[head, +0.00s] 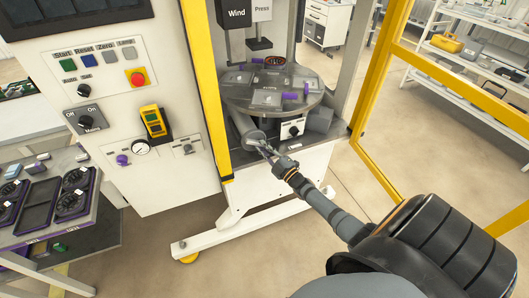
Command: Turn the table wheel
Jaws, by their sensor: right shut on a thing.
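The round grey turntable (235,97) sits inside the yellow-framed machine under the Wind and Press heads. Below its front edge is a grey round wheel (254,134), small in the head view. My right arm reaches in from the lower right, and my right gripper (263,148) is at the front of this wheel, shut on it. The fingertips are small here and partly merge with the wheel. My left gripper is out of view.
The yellow post (205,90) stands left of the turntable, and a yellow door frame (375,100) is on the right. A control panel (100,75) with buttons is at left. A bench with purple-edged trays (38,205) stands at lower left. The floor at right is clear.

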